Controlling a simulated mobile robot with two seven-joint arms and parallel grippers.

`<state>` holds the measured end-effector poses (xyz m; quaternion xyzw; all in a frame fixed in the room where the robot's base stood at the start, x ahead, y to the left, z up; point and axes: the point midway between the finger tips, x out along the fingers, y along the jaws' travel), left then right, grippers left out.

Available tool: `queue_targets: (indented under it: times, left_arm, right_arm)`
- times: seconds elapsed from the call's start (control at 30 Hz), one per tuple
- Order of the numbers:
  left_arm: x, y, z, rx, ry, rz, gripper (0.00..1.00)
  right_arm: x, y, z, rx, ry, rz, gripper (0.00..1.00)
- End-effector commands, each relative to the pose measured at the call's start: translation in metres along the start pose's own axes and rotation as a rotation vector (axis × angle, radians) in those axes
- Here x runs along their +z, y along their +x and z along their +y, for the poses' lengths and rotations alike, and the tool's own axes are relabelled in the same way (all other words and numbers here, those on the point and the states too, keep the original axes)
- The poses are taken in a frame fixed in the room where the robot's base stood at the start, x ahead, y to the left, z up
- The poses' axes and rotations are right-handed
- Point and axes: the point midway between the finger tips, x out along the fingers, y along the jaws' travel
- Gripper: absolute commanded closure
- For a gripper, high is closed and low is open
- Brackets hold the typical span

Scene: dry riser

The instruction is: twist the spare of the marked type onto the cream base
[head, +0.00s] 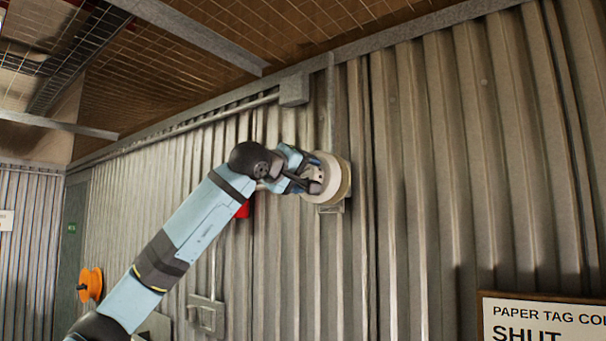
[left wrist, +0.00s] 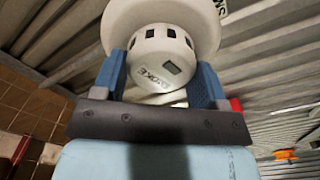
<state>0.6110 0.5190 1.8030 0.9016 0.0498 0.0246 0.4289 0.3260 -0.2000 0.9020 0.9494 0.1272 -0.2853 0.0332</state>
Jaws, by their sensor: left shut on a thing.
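The spare detector (left wrist: 160,55) is white, with dark slots around its side and lettering that reads SMOKE. My left gripper (head: 308,174) is shut on it, one blue finger on each side in the left wrist view. In the head view the cream base (head: 341,184) shows as a pale round disc on the wall, directly behind the held detector (head: 320,178). The two look touching or nearly so, and the seam is hard to make out. A wide white disc fills the top of the left wrist view beyond the detector. My right gripper is not in view.
A grey junction box (head: 294,90) and conduit run along the wall above. A red object (head: 243,209) is partly hidden behind my left arm. A paper tag sign (head: 545,318) stands at lower right. An orange reel (head: 91,284) is at lower left.

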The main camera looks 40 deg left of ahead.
Motion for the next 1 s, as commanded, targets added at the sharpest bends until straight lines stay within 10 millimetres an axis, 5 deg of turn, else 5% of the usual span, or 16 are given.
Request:
queue_targets:
  times: [1.0]
  left_arm:
    - [-0.0007,-0.0004,0.0006,0.001,0.0,0.001,0.6]
  right_arm:
    - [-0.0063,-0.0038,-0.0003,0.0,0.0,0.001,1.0]
